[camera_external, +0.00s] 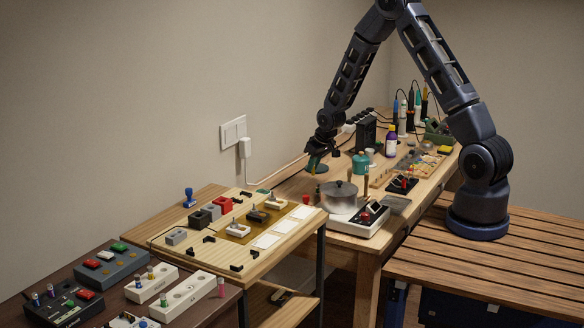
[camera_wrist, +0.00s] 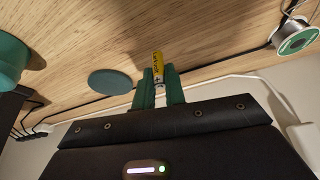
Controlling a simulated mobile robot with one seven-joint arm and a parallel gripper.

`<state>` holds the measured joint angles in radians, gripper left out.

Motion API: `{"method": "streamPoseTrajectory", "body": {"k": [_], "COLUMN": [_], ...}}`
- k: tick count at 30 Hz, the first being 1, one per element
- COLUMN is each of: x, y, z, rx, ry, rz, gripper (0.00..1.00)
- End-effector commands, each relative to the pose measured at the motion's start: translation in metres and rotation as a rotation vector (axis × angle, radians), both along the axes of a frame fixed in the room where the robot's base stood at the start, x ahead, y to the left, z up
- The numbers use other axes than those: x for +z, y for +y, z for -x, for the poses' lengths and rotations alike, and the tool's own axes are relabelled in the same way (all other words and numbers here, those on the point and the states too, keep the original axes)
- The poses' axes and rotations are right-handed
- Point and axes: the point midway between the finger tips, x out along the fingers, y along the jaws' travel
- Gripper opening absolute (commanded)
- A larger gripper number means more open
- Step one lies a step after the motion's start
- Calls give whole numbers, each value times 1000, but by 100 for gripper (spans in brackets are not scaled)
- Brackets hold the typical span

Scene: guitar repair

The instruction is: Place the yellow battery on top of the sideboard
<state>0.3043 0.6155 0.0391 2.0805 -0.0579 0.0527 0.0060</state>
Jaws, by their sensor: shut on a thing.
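The yellow battery (camera_wrist: 157,66) shows in the wrist view between the green fingertips of my gripper (camera_wrist: 158,88). The gripper is shut on it, with the yellow end sticking out past the tips. In the external view my gripper (camera_external: 315,163) is over the far left side of the wooden workbench (camera_external: 290,187), near the wall; the battery is too small to make out there. No surface is marked as the sideboard. A lower light-wood table (camera_external: 165,232) and a dark-brown surface (camera_external: 225,294) stand at the front left; I cannot tell which is meant.
A metal pot (camera_external: 338,198) and a white-and-black device (camera_external: 358,220) stand on the workbench near my gripper. A solder spool (camera_wrist: 293,38) and a green disc (camera_wrist: 110,82) lie close by. Battery holders (camera_external: 150,284) crowd the dark surface. A white cable runs along the wall.

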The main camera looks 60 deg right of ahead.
Motion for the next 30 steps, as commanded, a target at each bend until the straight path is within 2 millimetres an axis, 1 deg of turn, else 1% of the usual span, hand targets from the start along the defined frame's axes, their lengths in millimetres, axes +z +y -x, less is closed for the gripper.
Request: {"method": "streamPoseTrajectory", "body": {"k": [9, 22, 23, 24, 25, 26, 30], "x": [-34, -40, -40, -40, -40, -40, -40], "y": [0, 0, 0, 0, 0, 0, 0], "z": [1, 0, 0, 0, 0, 0, 0], "rx": [0, 0, 0, 0, 0, 0, 0], "ry": [3, 2, 1, 1, 1, 1, 1], "rz": [-1, 0, 0, 0, 0, 0, 0], "gripper": [0, 0, 18, 26, 32, 34, 34]}}
